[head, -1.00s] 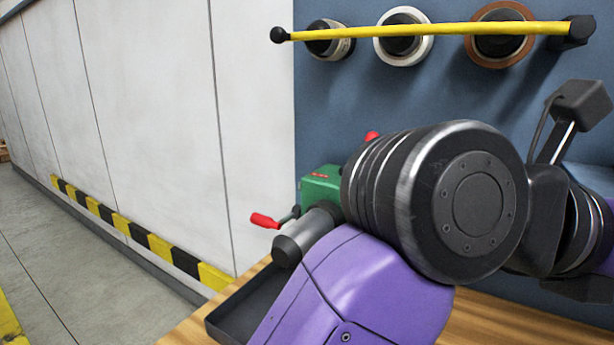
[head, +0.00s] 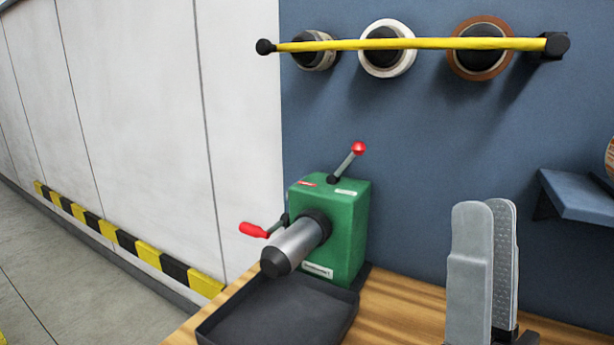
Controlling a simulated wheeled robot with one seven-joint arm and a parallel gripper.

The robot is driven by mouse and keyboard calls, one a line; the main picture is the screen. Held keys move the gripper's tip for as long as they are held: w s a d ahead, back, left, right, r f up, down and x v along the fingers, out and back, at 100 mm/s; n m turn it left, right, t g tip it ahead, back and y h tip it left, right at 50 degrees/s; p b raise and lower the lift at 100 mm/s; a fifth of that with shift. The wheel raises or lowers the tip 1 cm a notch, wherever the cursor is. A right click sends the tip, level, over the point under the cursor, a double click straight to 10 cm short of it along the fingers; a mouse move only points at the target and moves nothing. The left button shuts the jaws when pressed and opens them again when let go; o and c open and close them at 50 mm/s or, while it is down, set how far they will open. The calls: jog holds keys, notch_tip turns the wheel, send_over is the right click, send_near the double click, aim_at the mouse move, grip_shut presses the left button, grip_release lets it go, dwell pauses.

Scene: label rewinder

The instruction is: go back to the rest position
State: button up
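My gripper (head: 487,260) shows at the lower right of the head view, its two grey fingers pointing up. The textured pad of the far finger shows past the near finger, so the fingers stand apart. I see nothing held between them. The gripper is to the right of the green rewinder (head: 345,225), clear of it in the picture. The rest of my arm is out of view.
The rewinder has a grey spindle (head: 297,243) and red-knobbed levers. A black tray (head: 275,318) lies in front on the wooden bench (head: 405,305). A yellow bar (head: 420,44) crosses several wall-hung rolls. A blue shelf (head: 575,192) juts out at right.

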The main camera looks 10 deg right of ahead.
notch_tip(320, 180, down, 21)
jog(key=s+n+g+y+p, duration=0.1)
jog(key=s+n+g+y, duration=0.1)
jog(key=n+g+y, duration=0.8)
jog(key=s+d+f+m+g+h+p, duration=0.1)
jog(key=s+d+f+g+h, duration=0.1)
jog(key=s+f, duration=0.5)
jog(key=s+d+f+g+h, duration=0.2)
jog(key=s+f+g+h, duration=0.2)
jog(key=s+f, duration=0.4)
jog(key=s, duration=0.3)
jog(key=shift+d+m+g+h+p, duration=0.3)
jog(key=shift+m+p, duration=0.1)
